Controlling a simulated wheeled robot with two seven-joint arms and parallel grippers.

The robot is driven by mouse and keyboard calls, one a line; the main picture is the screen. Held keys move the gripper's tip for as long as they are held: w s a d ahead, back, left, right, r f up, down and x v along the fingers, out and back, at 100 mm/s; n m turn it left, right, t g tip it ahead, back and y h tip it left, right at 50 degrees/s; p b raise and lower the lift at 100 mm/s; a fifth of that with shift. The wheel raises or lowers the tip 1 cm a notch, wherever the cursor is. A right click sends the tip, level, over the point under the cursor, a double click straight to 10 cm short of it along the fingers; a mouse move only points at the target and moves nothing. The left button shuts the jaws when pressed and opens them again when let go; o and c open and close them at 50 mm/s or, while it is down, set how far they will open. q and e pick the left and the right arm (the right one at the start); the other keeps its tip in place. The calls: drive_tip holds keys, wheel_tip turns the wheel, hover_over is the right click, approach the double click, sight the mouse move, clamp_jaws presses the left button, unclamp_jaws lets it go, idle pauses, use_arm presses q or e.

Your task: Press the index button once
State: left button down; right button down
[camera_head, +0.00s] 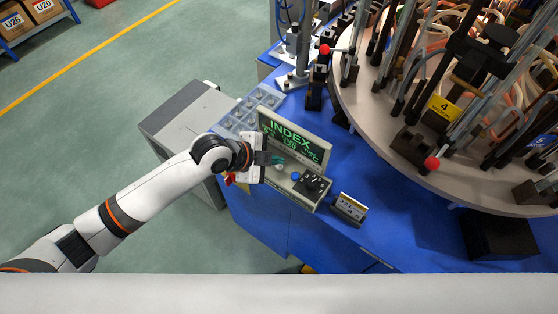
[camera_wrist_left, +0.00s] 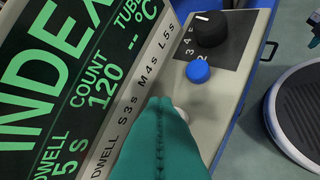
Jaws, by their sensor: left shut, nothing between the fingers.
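A control panel (camera_head: 313,192) sits at the left edge of the blue bench. Its tilted display (camera_head: 292,138) reads INDEX in green and also fills the left of the left wrist view (camera_wrist_left: 60,85). On the panel's front strip are a pale button (camera_head: 279,167), a blue button (camera_head: 295,176) and a black knob (camera_head: 313,184). No readable label ties the word index to one button. My left gripper (camera_head: 276,159) is shut and empty, its tip close to the pale button. In the left wrist view, its teal fingers (camera_wrist_left: 160,105) partly hide the pale button (camera_wrist_left: 182,114); contact cannot be told.
A large round turntable (camera_head: 385,135) with rods, tubes and clamps stands right of the panel. A small display box (camera_head: 349,209) and a black block (camera_head: 498,235) are on the blue bench (camera_head: 400,235). A grey cabinet (camera_head: 185,115) stands left. Open floor lies further left.

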use_arm(q)
drive_tip(key=shift+r, duration=0.25)
wheel_tip(320, 180, up, 5)
drive_tip(key=p, duration=0.4)
drive_tip(key=shift+p, duration=0.35)
idle(0.9)
